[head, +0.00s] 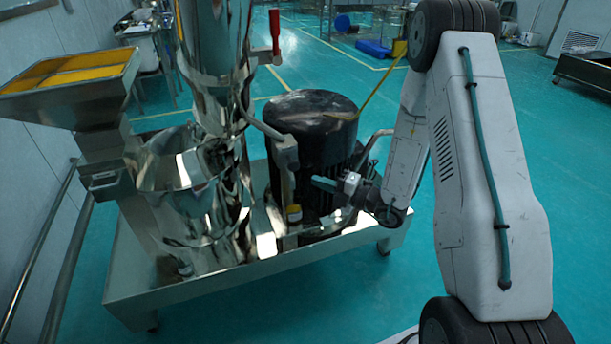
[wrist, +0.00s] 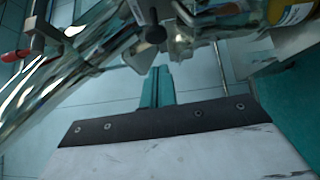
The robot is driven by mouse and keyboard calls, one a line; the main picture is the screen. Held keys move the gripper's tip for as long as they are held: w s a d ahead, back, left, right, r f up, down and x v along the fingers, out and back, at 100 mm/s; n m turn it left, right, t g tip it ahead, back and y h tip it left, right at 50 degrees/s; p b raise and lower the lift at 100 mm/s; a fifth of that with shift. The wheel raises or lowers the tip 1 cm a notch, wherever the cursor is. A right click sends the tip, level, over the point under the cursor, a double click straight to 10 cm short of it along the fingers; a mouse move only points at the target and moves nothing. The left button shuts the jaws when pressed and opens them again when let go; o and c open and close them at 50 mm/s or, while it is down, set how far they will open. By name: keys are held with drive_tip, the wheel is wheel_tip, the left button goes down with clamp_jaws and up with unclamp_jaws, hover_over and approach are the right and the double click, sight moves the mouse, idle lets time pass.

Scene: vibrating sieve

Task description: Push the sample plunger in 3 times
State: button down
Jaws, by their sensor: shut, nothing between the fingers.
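My gripper (head: 325,184) is shut and empty, with its teal fingers together, just right of the machine's upright metal bracket (head: 288,160). In the wrist view the shut fingers (wrist: 157,85) point up toward the steel machine parts. A dark round knob (wrist: 156,34) is just beyond the fingertips there, and a clear gap shows between them. It looks like the sample plunger, but I cannot be sure. I cannot make out this knob in the head view.
The steel machine (head: 190,200) stands on a metal base (head: 200,285). A black ribbed motor (head: 312,115) is behind my gripper. A red handle (head: 275,30) is above, and a yellow-marked part (head: 294,213) is low on the bracket. The teal floor (head: 400,270) is open on the right.

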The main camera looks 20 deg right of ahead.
drive_tip(key=shift+v, duration=2.05)
